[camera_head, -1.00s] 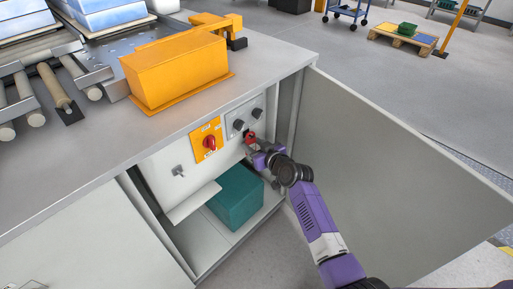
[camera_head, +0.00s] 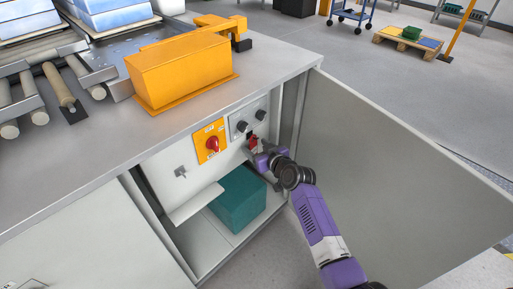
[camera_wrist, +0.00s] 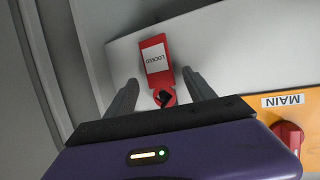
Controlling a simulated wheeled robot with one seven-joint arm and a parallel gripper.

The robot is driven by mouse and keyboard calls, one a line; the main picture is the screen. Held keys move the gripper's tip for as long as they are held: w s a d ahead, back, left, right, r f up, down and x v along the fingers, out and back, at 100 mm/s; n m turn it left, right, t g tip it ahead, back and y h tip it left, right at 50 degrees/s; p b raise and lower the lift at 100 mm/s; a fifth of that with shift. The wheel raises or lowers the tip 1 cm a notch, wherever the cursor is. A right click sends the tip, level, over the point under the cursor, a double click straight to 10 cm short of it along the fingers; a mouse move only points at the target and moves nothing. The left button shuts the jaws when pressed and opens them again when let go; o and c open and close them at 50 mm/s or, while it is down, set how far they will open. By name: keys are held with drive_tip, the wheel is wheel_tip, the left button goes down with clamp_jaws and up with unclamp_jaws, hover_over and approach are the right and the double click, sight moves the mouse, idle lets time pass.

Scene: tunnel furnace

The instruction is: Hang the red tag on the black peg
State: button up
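The red tag (camera_wrist: 155,60) bears a white label reading "LOCKED", upside down in the wrist view. The black peg (camera_wrist: 165,97) shows at the hole in the tag's narrow end, and the tag appears to hang from it. My gripper (camera_wrist: 159,77) is open, with one finger on each side of the tag and a gap to both. In the head view the tag (camera_head: 254,144) is small, just below a dark spot, beside my gripper (camera_head: 258,152) inside the cabinet. How far the peg passes through the hole is unclear.
A yellow panel with a red rotary switch (camera_head: 212,144) is left of the tag; black knobs (camera_head: 243,126) are above it. A teal box (camera_head: 238,198) stands below. The open cabinet door (camera_head: 400,150) is right of my arm.

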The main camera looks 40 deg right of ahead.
drive_tip(key=shift+s, duration=0.1)
drive_tip(key=p+v, duration=0.1)
drive_tip(key=v, duration=0.6)
drive_tip(key=shift+s+r+p, duration=0.2)
drive_tip(key=shift+s+p, duration=0.05)
drive_tip(key=shift+p, duration=0.1)
drive_tip(key=s+r+m+t+h, duration=0.1)
drive_tip(key=s+r+m+h, duration=0.15)
drive_tip(key=r, duration=0.35)
drive_tip(key=s+a+r+n+y, duration=0.3)
drive_tip(key=s+a, duration=1)
drive_tip(key=s, duration=0.4)
drive_tip(key=s+a+r+n+y, duration=0.2)
drive_tip(key=s+a+r+y, duration=0.1)
drive_tip(key=s+a, duration=1.1)
wheel_tip(320, 180, up, 16)
drive_tip(key=s+d+p, duration=0.1)
drive_tip(key=s+p, duration=0.2)
drive_tip(key=p, duration=1.2)
drive_tip(key=shift+d+p, duration=0.25)
drive_tip(key=shift+p, duration=0.15)
